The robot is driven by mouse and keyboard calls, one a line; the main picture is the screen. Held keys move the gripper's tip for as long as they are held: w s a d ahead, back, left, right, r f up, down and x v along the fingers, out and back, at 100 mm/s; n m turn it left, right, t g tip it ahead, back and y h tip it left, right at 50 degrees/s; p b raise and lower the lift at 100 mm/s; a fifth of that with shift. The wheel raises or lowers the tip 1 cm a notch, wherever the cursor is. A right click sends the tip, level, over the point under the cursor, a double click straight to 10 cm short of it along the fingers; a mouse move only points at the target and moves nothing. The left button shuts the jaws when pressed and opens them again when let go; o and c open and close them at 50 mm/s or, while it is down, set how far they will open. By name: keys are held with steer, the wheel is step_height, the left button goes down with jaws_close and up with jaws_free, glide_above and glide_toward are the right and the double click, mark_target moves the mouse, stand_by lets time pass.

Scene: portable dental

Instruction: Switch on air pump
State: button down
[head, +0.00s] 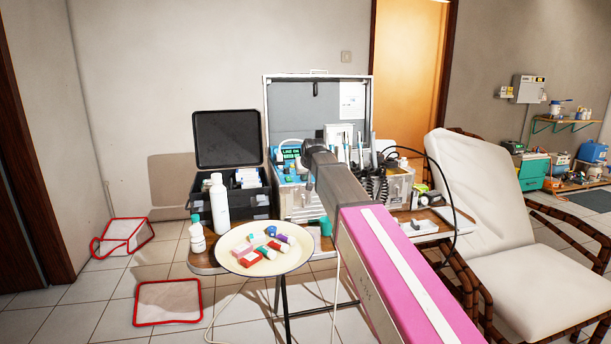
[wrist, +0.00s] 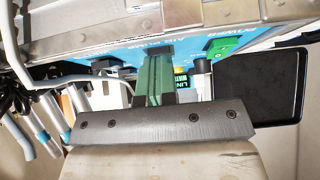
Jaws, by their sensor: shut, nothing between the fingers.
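The portable dental unit stands in an open metal case (head: 318,95) on a small table. Its blue control panel (head: 285,172) is partly behind my arm in the head view. In the wrist view, seen upside down, the blue panel (wrist: 128,56) carries lettering that seems to read "AIR PUMP", and a green switch (wrist: 215,46) by the "POWER" label. My gripper (wrist: 157,50) is shut and empty, its fingertips at the panel by the air pump lettering. The air pump switch is not clearly visible; contact cannot be told.
A cream tray (head: 228,256) with small coloured items and white bottles (head: 219,205) stand left of my arm. A black open box (head: 228,140) is at the left. Hoses and handpieces (head: 375,160) crowd the right side. A white chair (head: 490,185) stands farther right.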

steer(key=shift+r, duration=0.1)
steer(key=shift+r, duration=0.7)
steer(key=shift+r, duration=0.1)
steer(key=shift+r, duration=0.25)
steer(key=r, duration=0.2)
steer(key=s+r, duration=0.1)
steer(key=shift+d+r, duration=0.15)
steer(key=shift+r, duration=0.25)
steer(key=s+d+r, duration=0.2)
steer(key=s+r, duration=0.3)
steer(key=s, duration=0.2)
steer(key=shift+s, duration=0.3)
steer(key=shift+d+r, duration=0.1)
